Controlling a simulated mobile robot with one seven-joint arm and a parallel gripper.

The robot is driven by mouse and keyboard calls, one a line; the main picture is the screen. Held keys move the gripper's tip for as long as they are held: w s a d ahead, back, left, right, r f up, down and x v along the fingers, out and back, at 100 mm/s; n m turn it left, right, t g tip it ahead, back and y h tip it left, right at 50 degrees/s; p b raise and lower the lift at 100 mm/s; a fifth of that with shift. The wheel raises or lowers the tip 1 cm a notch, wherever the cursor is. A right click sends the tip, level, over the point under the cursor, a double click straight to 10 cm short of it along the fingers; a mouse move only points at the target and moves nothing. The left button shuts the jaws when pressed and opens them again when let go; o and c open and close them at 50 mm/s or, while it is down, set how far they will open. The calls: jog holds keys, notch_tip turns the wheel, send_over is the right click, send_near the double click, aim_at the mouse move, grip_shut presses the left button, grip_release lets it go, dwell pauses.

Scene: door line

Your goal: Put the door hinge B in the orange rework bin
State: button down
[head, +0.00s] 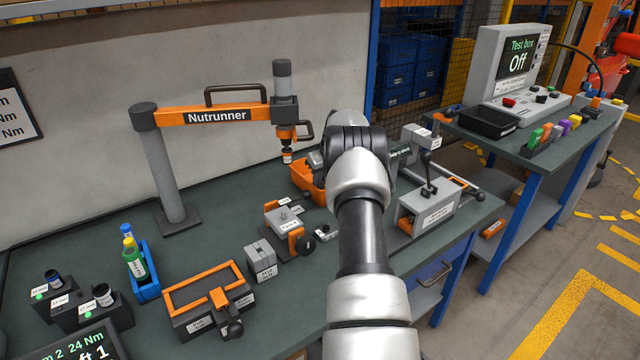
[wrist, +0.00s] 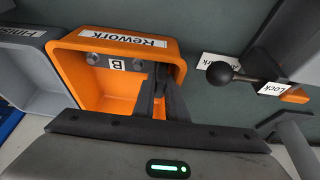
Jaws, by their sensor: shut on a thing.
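The orange rework bin (wrist: 85,91) is in the wrist view, below my gripper, with its "Rework" label on the rim. It also shows in the head view (head: 304,178), partly behind my arm. Door hinge B (wrist: 117,64) is a grey piece with a "B" label and two round bolt heads, seen within the bin's outline. My gripper (wrist: 161,84) is over the bin, shut on the hinge near its right end. Fingers cover part of the hinge. I cannot tell whether the hinge touches the bin floor. In the head view my arm hides the fingers.
A grey bin (wrist: 33,65) stands beside the orange one. A black ball-knob lever (wrist: 222,73) with a "Lock" label is to the right. In the head view, the nutrunner (head: 285,105) hangs close to the bin, and a clamp fixture (head: 427,205) stands right of my arm.

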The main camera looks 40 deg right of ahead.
jog(key=shift+s+f, duration=0.15)
jog(key=shift+f, duration=0.4)
jog(key=shift+f, duration=0.1)
jog(key=shift+s+a+f+b, duration=0.1)
jog(key=shift+s+f+b, duration=0.15)
jog(key=shift+f+b, duration=0.45)
jog(key=c, duration=1.8)
grip_release()
jog(key=shift+f, duration=0.15)
jog(key=shift+a, duration=0.15)
jog(key=shift+r+p, duration=0.5)
jog(key=shift+p, duration=0.05)
jog(key=v, duration=0.8)
jog(key=shift+w+d+r, duration=0.15)
jog(key=shift+w+d, duration=0.05)
jog(key=shift+w, duration=0.15)
